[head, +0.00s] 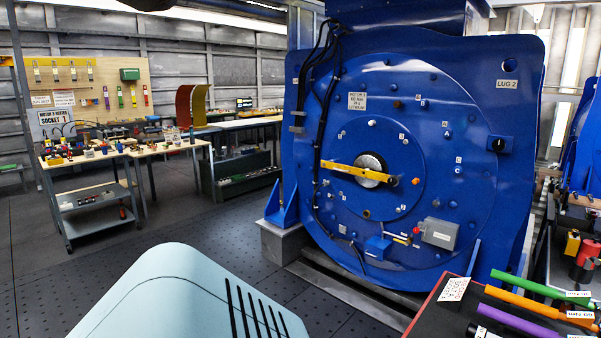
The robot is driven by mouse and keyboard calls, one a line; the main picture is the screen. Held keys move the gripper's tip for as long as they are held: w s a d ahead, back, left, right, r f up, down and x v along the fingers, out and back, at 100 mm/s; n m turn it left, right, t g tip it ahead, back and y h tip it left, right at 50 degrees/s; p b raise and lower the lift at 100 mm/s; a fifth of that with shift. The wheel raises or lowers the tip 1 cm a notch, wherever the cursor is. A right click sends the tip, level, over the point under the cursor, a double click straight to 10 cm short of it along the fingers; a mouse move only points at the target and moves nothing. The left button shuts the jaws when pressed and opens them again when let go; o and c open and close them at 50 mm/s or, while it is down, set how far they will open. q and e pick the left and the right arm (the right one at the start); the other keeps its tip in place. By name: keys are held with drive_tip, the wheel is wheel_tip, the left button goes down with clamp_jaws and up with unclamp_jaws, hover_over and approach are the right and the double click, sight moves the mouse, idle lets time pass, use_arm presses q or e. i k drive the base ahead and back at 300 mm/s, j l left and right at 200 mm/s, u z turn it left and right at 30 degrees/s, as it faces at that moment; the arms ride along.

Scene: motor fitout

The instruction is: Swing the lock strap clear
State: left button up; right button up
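The lock strap looks to be the yellow bar (345,171) lying across the shaft hub (370,170) at the middle of the big blue motor (455,190). Neither of my grippers is in view.
A red-edged tray (440,310) with green, orange and purple tubes stands at the front right. A grey box (439,233) sits low on the motor face. Workbenches (95,160) stand at the left. The dark floor (130,260) between is clear.

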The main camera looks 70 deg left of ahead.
sight(377, 175)
drive_tip(key=u, duration=2)
drive_tip(key=i+j+u, duration=0.1)
drive_tip(key=j, duration=0.3)
drive_tip(key=i+j+u, duration=0.1)
drive_tip(key=i+j, duration=0.15)
drive_tip(key=j, duration=0.15)
drive_tip(key=i+j+u, duration=0.1)
drive_tip(key=j, duration=0.25)
drive_tip(key=i+j+u, duration=0.15)
drive_tip(key=i+j+z, duration=0.25)
drive_tip(key=i, duration=0.3)
drive_tip(key=i+j+z, duration=0.25)
drive_tip(key=i+j, duration=0.3)
drive_tip(key=i+l+z, duration=0.1)
drive_tip(key=i+z, duration=0.25)
drive_tip(key=i, duration=0.25)
drive_tip(key=i+z, duration=0.4)
drive_tip(key=i, duration=0.2)
drive_tip(key=i+j, duration=0.15)
drive_tip(key=i, duration=0.5)
drive_tip(key=i+j, duration=0.15)
drive_tip(key=i, duration=0.55)
